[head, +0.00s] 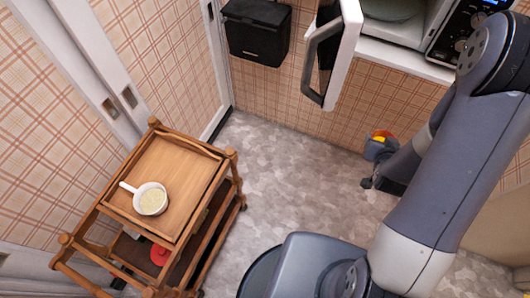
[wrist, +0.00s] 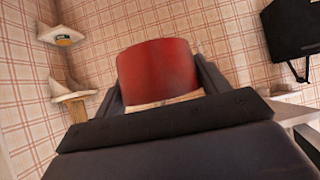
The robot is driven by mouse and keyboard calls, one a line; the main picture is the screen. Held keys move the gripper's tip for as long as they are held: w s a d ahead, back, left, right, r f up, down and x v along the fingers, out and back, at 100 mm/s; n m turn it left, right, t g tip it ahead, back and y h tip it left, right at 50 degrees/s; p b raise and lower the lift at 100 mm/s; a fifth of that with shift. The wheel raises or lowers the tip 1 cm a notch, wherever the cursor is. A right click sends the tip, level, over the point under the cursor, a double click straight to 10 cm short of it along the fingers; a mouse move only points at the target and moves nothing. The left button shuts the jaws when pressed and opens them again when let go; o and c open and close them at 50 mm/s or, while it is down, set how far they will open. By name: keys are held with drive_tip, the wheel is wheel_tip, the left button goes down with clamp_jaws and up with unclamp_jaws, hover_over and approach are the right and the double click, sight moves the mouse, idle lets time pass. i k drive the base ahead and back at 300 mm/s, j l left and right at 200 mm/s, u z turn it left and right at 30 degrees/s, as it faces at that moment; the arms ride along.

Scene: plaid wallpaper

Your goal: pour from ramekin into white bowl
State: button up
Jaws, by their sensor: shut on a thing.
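My gripper (head: 378,148) is at the right of the head view, over the floor and well apart from the cart. It is shut on a red ramekin (wrist: 158,68), which fills the middle of the wrist view between the two dark fingers. In the head view only a small red part of the ramekin (head: 379,135) shows, with some yellow by it. A pale strip shows under its red wall in the wrist view; I cannot tell its contents. The white bowl (head: 139,193) has a handle to the left and holds pale, grainy stuff. It stands on the cart's top.
The wooden cart (head: 180,159) has raised rails and posts; a red thing (head: 160,254) lies on its lower shelf. A microwave door (head: 345,55) hangs open at the top. A black box (head: 257,32) is by the wall. Grey floor (head: 290,170) between cart and gripper is clear.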

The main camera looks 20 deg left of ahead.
sight(151, 199)
drive_tip(key=u, duration=2.6)
drive_tip(key=i+l+u, duration=0.1)
drive_tip(key=u, duration=0.25)
drive_tip(key=l+u, duration=0.35)
drive_tip(key=i+l, duration=0.1)
drive_tip(key=l, duration=0.6)
drive_tip(key=i+l, duration=0.15)
drive_tip(key=l, duration=0.2)
